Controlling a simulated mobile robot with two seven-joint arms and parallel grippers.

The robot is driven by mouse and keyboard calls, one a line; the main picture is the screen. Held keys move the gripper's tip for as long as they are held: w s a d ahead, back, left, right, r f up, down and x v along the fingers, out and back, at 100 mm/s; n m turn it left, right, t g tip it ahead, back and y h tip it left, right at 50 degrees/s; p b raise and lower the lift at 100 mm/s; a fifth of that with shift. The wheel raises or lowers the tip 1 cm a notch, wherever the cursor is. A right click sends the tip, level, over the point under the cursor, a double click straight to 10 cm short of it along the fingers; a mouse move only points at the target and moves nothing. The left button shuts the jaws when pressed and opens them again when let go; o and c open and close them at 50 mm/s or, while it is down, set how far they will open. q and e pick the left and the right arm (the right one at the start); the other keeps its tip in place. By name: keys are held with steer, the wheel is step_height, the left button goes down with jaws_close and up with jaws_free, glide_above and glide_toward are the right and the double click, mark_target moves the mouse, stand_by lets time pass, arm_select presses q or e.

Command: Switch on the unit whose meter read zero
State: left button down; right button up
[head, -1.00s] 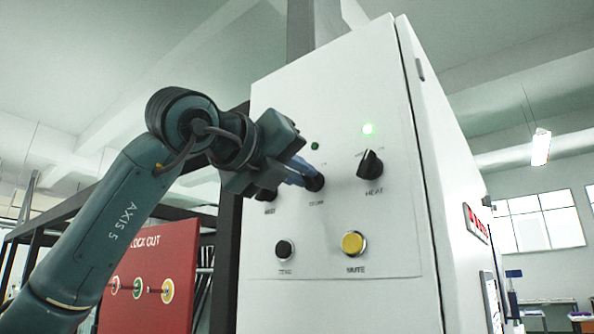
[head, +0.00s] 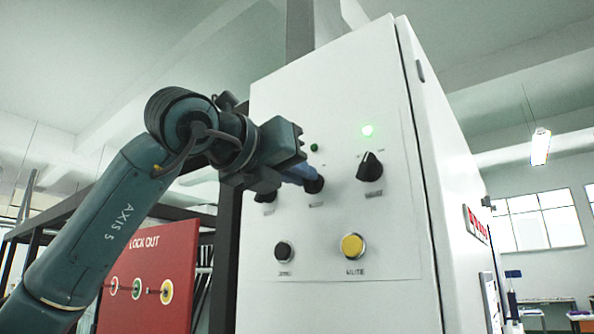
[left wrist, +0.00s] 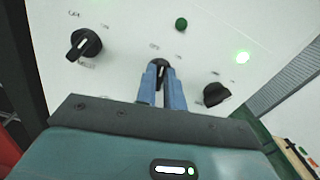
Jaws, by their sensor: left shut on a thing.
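The white cabinet panel (head: 320,225) carries a row of black rotary knobs. My left gripper (head: 304,178) has its blue fingers shut on the middle knob (head: 316,185); in the left wrist view the fingers (left wrist: 162,88) stand on both sides of that knob (left wrist: 159,68). The unlit dark green lamp (head: 314,147) is above it. The right knob (head: 370,167) sits under a brightly lit green lamp (head: 367,130). The left knob (head: 266,196) is partly hidden by my gripper but shows in the left wrist view (left wrist: 84,45). No meter shows. My right gripper is not in view.
Below the knobs are a black button (head: 284,251) and a yellow button (head: 352,245) marked MUTE. A red lock-out board (head: 150,275) hangs at lower left by a dark frame. The room right of the cabinet looks open, with benches far back.

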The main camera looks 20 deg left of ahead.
arm_select(q)
steer(key=m+p, duration=0.1)
steer(key=m, duration=0.6)
steer(key=shift+d+m, duration=0.15)
steer(key=shift+m, duration=0.25)
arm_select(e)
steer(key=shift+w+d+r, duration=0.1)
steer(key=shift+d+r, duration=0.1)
arm_select(q)
steer(key=shift+s, duration=0.1)
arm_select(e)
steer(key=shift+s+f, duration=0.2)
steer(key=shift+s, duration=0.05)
arm_select(q)
steer(key=c, duration=1.5)
jaws_free()
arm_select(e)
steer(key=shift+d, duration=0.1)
arm_select(q)
steer(key=shift+s, duration=0.1)
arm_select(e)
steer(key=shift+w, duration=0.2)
